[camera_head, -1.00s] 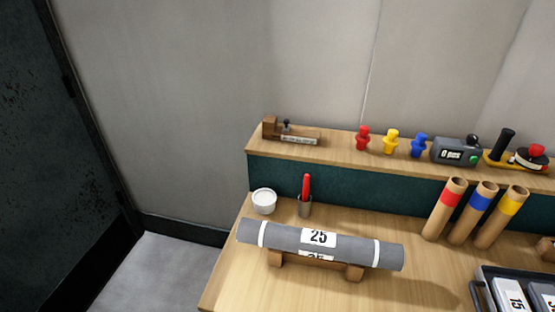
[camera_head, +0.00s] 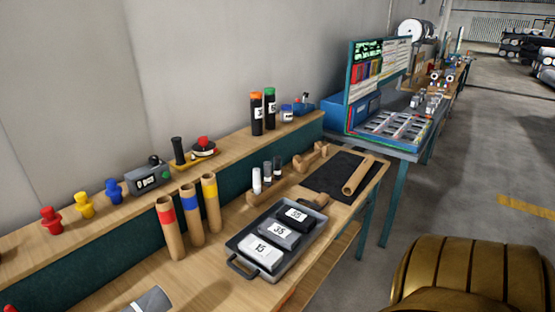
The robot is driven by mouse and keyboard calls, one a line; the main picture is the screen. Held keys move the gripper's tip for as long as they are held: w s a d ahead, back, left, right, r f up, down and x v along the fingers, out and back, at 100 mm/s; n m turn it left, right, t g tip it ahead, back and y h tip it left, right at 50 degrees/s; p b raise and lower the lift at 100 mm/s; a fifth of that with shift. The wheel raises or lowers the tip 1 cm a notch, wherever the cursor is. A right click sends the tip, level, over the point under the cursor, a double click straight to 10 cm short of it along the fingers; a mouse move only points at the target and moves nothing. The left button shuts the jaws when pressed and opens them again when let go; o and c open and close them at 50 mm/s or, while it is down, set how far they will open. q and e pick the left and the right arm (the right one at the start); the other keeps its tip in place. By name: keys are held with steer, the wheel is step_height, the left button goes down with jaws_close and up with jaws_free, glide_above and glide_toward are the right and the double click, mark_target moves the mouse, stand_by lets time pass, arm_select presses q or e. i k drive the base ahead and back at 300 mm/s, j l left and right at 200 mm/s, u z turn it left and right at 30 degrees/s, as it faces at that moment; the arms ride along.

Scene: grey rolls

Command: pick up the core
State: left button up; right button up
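A plain brown cardboard tube (camera_head: 358,176) lies on its side across the dark mat (camera_head: 325,175) at the right end of the bench. Three more cardboard tubes stand upright at the middle of the bench, with a red band (camera_head: 171,232), a blue band (camera_head: 193,218) and a yellow band (camera_head: 212,206). I cannot tell which tube is the core the task names. Neither of my grippers is in view.
A grey tray (camera_head: 238,268) holds blocks marked 15, 35 and 55. A wooden holder (camera_head: 262,198) with small cylinders stands behind it. Open floor (camera_head: 480,190) lies right of the bench.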

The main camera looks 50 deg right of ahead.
mark_target(350, 186)
steer(key=z, duration=2.35)
